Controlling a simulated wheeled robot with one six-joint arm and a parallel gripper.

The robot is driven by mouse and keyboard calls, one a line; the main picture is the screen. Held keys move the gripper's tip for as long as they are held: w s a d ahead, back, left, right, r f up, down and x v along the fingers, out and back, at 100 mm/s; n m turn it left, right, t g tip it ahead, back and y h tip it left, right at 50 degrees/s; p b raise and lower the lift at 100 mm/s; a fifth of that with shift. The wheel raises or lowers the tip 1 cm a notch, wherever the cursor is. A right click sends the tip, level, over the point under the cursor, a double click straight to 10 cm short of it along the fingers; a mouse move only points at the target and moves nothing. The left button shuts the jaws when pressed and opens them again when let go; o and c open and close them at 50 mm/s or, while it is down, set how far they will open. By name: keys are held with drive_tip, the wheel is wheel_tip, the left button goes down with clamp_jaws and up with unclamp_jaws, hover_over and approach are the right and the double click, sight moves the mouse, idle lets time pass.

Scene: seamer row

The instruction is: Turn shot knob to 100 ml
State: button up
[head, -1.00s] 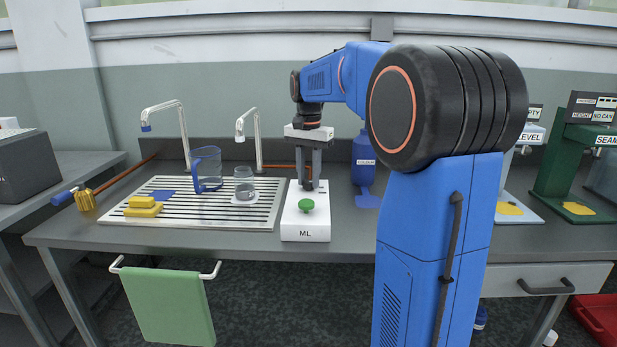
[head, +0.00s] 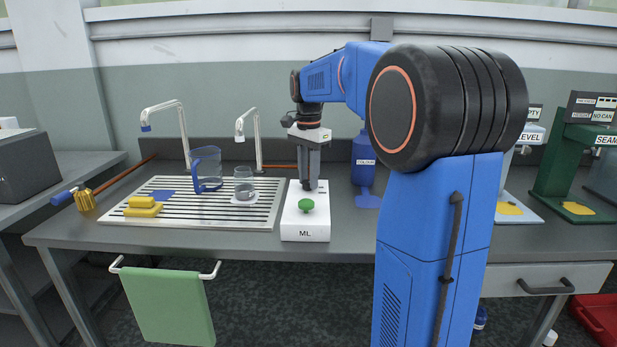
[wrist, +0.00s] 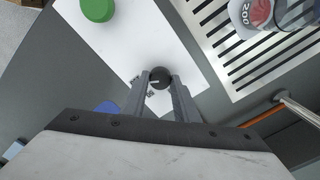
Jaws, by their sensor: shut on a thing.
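The white box marked ML (head: 292,230) stands on the bench, right of the drain grid. A green round button (head: 306,205) sits on its front part and also shows in the wrist view (wrist: 98,9). The dark shot knob (wrist: 159,77) is on the box's top, with a light pointer line and small printed numbers beside it, too small to read for sure. My gripper (wrist: 158,88) points down over the box and is shut on the knob, one finger on each side.
A blue colour bottle (head: 363,160) stands close on the right of my gripper.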

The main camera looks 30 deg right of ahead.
drive_tip(key=o, duration=1.1)
drive_tip(key=shift+c, duration=0.2)
drive_tip(key=shift+r, duration=0.1)
wheel_tip(320, 180, up, 17)
drive_tip(key=shift+r, duration=0.1)
drive_tip(key=s+a+f+n+t, duration=0.1)
drive_tip(key=s+a+f+n, duration=0.4)
drive_tip(key=s+f, duration=0.5)
drive_tip(key=s+a+f+n+t, duration=0.2)
drive_tip(key=s+a+f+n, duration=0.3)
drive_tip(key=s+f, duration=0.5)
drive_tip(key=s+a+f+n+t, duration=0.1)
drive_tip(key=s+a+f+n, duration=0.4)
drive_tip(key=s+f, duration=0.5)
drive_tip(key=shift+s+a+f+n+t, duration=0.2)
drive_tip(key=shift+s+f+n+t, duration=0.1)
drive_tip(key=shift+f+n+t, duration=0.15)
